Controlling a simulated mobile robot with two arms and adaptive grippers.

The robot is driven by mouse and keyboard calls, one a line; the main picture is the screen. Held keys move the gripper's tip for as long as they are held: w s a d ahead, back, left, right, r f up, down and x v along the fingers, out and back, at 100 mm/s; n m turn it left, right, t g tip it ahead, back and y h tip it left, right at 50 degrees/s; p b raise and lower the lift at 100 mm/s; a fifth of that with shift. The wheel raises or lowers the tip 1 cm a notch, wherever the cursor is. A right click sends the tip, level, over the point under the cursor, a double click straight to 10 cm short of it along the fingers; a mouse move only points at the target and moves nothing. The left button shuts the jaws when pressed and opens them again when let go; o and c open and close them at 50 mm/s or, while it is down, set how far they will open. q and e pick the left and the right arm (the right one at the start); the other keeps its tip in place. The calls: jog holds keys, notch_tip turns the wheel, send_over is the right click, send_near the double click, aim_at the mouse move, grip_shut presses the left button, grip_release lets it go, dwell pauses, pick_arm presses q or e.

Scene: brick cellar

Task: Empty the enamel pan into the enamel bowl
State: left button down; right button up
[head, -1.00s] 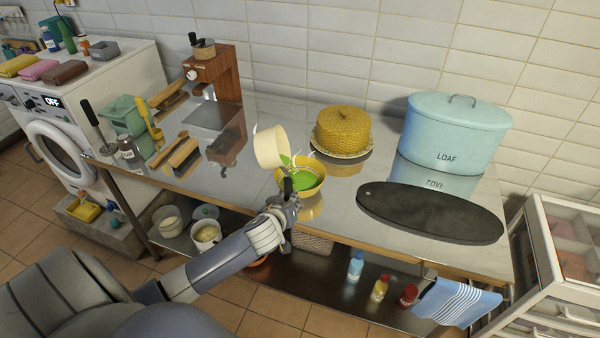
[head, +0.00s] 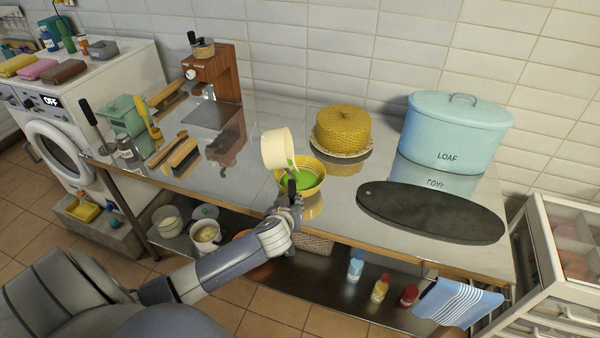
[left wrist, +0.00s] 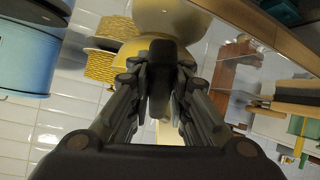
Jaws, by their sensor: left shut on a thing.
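The cream enamel pan (head: 276,148) is tipped on its side above the yellow enamel bowl (head: 316,190) in the head view. Green content (head: 297,182) lies in the bowl, and a strip of green shows at the pan's lower right rim. How much is left inside the pan is hidden. My left gripper (head: 292,192) is in front of the bowl, shut on the pan's handle, which it mostly covers. In the left wrist view its fingers (left wrist: 162,85) are close together, with yellow and cream rounded surfaces beyond. My right gripper is not in view.
A yellow woven dome on a plate (head: 342,130) stands behind right of the bowl. A dark oval board (head: 430,213) and a blue loaf bin (head: 452,140) are to the right. Brushes (head: 180,153) and a coffee grinder (head: 213,75) are left. Metal tabletop around the bowl is clear.

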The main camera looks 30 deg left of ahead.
pick_arm(q)
jog(key=shift+s+d+r, duration=0.1)
jog(key=shift+s, duration=0.05)
jog(key=shift+d, duration=0.1)
jog(key=shift+w, duration=0.3)
jog(key=shift+s+m+y, duration=0.3)
jog(key=shift+w+f, duration=0.2)
jog(key=shift+w, duration=0.05)
jog(key=shift+p, duration=0.3)
